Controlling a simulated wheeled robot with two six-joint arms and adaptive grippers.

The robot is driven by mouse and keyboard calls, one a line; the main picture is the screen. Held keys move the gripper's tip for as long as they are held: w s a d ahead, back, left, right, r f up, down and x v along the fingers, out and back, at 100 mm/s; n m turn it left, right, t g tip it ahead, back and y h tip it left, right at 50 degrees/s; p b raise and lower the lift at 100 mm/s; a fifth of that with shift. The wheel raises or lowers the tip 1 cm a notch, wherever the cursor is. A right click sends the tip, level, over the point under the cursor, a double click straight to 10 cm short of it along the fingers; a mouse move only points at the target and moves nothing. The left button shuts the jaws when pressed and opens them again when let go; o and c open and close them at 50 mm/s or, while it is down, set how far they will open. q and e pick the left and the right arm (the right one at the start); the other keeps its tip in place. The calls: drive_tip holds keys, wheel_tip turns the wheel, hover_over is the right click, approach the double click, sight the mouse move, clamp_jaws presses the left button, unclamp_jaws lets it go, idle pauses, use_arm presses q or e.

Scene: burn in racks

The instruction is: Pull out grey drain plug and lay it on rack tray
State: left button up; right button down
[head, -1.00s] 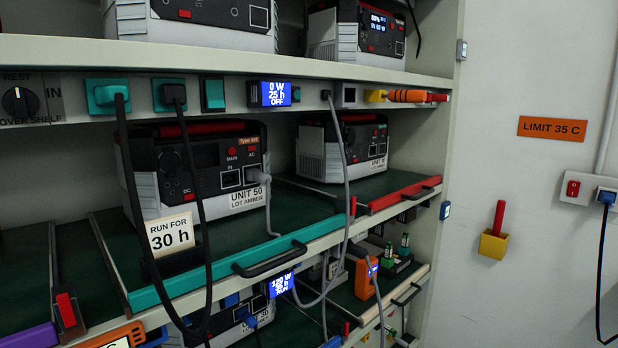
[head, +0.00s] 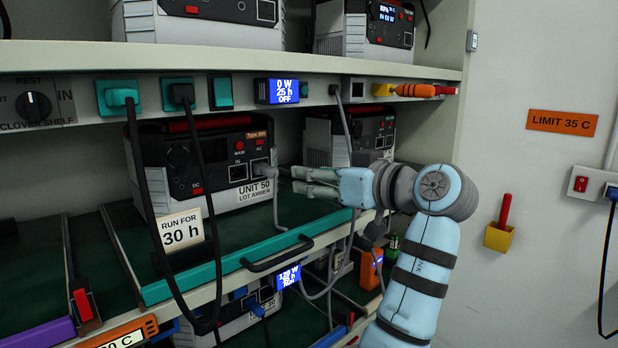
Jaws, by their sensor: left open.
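The grey drain plug (head: 263,168) sits in a socket at the right of the front of UNIT 50 (head: 215,165), a black and grey power unit. Its grey cable hangs down from it to the tray. The unit stands on the green rack tray (head: 240,231), which has a teal front edge and a black handle. My left gripper (head: 297,180) is open, its fingers pointing left towards the plug. The fingertips look a short way right of the plug, with nothing seen between them. My right gripper is not in view.
A second unit (head: 370,133) stands behind my gripper. Bare tray lies right of UNIT 50.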

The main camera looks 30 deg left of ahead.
sight(276, 172)
use_arm(q)
drive_tip(key=p+x, duration=0.1)
drive_tip(key=x, duration=1.3)
drive_tip(key=shift+s+a+f+p, duration=0.1)
drive_tip(key=shift+a+f+p, duration=0.05)
drive_tip(key=shift+a+p, duration=0.15)
drive_tip(key=shift+d, duration=0.15)
drive_tip(key=shift+c, duration=0.6)
clamp_jaws()
